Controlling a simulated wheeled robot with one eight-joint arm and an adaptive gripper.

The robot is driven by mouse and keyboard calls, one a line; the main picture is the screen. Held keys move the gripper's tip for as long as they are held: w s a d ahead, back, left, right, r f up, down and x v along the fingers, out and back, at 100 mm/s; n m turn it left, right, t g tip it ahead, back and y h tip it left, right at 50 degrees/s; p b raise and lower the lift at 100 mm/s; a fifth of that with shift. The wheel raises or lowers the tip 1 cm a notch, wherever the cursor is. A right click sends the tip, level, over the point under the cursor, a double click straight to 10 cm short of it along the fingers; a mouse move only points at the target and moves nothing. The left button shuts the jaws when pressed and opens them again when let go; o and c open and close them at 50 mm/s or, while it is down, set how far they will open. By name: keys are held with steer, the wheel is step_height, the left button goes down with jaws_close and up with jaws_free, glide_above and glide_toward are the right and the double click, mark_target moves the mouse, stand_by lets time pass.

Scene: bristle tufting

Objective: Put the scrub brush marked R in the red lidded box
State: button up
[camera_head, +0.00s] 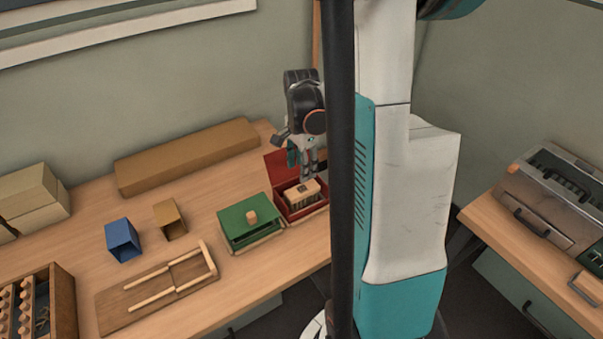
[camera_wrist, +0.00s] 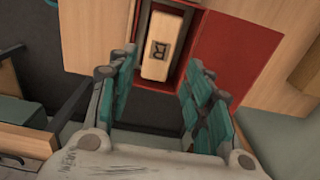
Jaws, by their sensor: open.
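The scrub brush (camera_head: 302,198) is a pale wooden block. Its dark R mark shows in the wrist view (camera_wrist: 167,30). It lies inside the red box (camera_head: 292,217), with its top near the rim. The box's red lid (camera_head: 277,163) stands open at the back; it is the wide red panel in the wrist view (camera_wrist: 235,60). My gripper (camera_head: 309,176) is just above the box and brush, pointing down. Its teal-padded fingers (camera_wrist: 160,88) are spread apart with nothing between them. The brush's underside is hidden in the box.
A green-lidded box (camera_head: 245,222) with a wooden knob stands close left of the red box. A blue container (camera_head: 122,239), a tan container (camera_head: 170,220), a wooden board with rods (camera_head: 120,307) and a long cardboard box (camera_head: 187,157) share the table.

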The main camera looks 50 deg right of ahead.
step_height(320, 180, up, 3)
steer(key=shift+f, duration=0.1)
stand_by(2.0)
